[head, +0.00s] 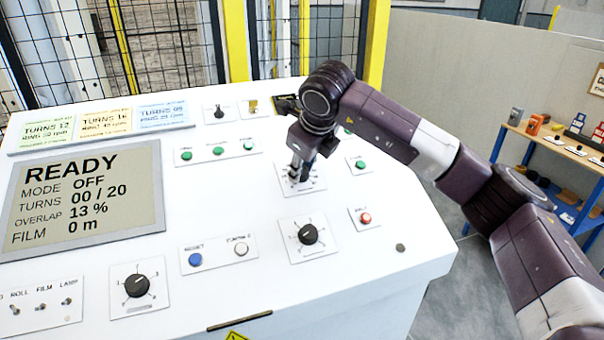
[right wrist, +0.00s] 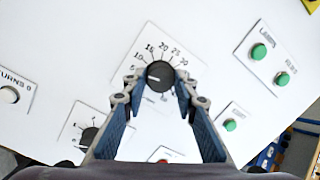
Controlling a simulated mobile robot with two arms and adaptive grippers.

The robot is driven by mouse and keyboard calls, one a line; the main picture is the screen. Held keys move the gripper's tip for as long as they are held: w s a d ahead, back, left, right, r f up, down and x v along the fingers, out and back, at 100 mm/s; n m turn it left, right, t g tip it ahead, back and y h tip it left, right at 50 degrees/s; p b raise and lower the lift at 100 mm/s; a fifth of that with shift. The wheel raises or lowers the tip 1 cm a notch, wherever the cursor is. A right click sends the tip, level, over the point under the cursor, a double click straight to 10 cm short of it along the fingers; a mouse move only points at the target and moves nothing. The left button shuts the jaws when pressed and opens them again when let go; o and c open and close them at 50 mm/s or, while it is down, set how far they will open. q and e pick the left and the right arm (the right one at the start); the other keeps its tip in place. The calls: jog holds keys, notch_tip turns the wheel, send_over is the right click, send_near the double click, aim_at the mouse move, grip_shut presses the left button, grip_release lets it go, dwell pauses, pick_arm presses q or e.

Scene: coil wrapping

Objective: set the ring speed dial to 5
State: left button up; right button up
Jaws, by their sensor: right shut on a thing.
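The ring speed dial is a black round knob (right wrist: 160,75) on a white plate with a printed scale; 15, 20, 25 and 30 read along its top in the right wrist view. A white mark on the knob points left, toward the low end of the scale; the exact number is hard to tell. My right gripper (right wrist: 158,90) is shut on the knob, one finger on each side. In the head view my right gripper (head: 299,174) hides most of the knob, and part of the dial plate (head: 314,185) shows around it. My left gripper is in neither view.
The white sloping panel also bears a lower dial (head: 308,234), a left dial (head: 137,285), a red button (head: 365,218), green buttons (head: 218,151), a blue button (head: 195,260) and a display (head: 88,195) reading READY. A shelf (head: 555,140) stands at the right.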

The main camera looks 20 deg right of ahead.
jog(key=shift+n, duration=0.4)
jog(key=o, duration=1.2)
jog(key=shift+c, duration=0.2)
jog(key=shift+r, duration=0.15)
jog(key=v, duration=1.2)
jog(key=shift+d, duration=0.15)
